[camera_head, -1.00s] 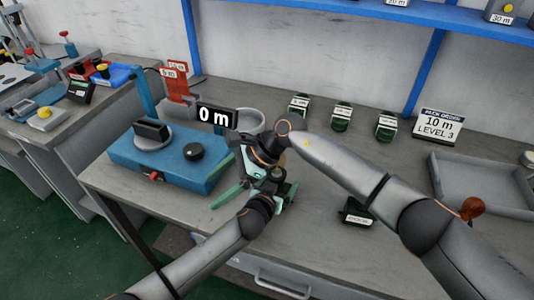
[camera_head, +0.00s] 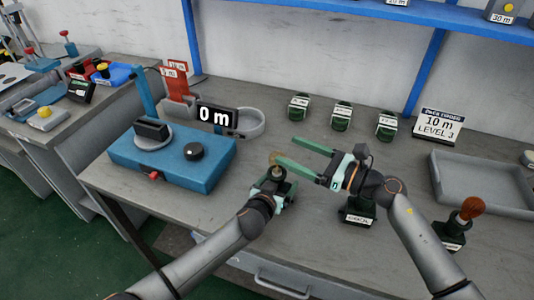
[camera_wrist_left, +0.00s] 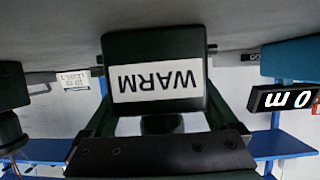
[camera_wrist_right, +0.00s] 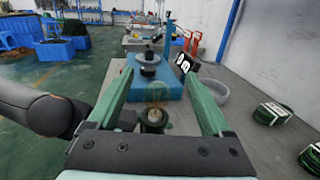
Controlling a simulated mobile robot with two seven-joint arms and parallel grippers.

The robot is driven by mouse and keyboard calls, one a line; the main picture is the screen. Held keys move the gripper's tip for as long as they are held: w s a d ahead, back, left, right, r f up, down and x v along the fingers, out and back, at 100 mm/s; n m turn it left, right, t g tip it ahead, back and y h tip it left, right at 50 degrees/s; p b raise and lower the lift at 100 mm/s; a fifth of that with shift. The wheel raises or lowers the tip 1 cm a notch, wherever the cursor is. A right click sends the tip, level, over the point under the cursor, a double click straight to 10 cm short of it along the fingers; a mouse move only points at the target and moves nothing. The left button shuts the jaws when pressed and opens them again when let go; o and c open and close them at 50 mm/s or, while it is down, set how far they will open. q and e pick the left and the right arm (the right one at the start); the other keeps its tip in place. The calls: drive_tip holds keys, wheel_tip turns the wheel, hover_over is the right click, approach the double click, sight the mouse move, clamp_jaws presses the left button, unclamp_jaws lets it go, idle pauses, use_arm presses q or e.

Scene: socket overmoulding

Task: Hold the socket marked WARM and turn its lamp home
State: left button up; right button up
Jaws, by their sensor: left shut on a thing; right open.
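The socket marked WARM (camera_wrist_left: 156,81) is in the left wrist view, its label upside down there. My left gripper (camera_head: 274,186) is shut on it near the table's front, left of centre. A clear lamp with a brass-coloured base (camera_wrist_right: 155,114) stands upright in the socket; its glass (camera_head: 276,160) is faint in the head view. How deep the lamp sits is unclear. My right gripper (camera_head: 288,151) is open and empty, its green fingers pointing left at lamp height. In the right wrist view the lamp shows between the fingers; I cannot tell whether they reach around it.
A dark labelled socket (camera_head: 357,212) stands below my right wrist, and one with an orange-brown lamp (camera_head: 462,222) stands at right. A blue machine (camera_head: 200,172) with a 0 m display (camera_head: 217,115) is left. Several green coils (camera_head: 341,116) line the back; a grey tray (camera_head: 475,190) is right.

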drive_tip(key=w+a+f, duration=0.3)
drive_tip(key=a+f, duration=0.1)
drive_tip(key=a, duration=0.2)
drive_tip(key=shift+w+a+f, duration=0.15)
drive_tip(key=shift+w+a, duration=0.15)
clamp_jaws()
idle(0.6)
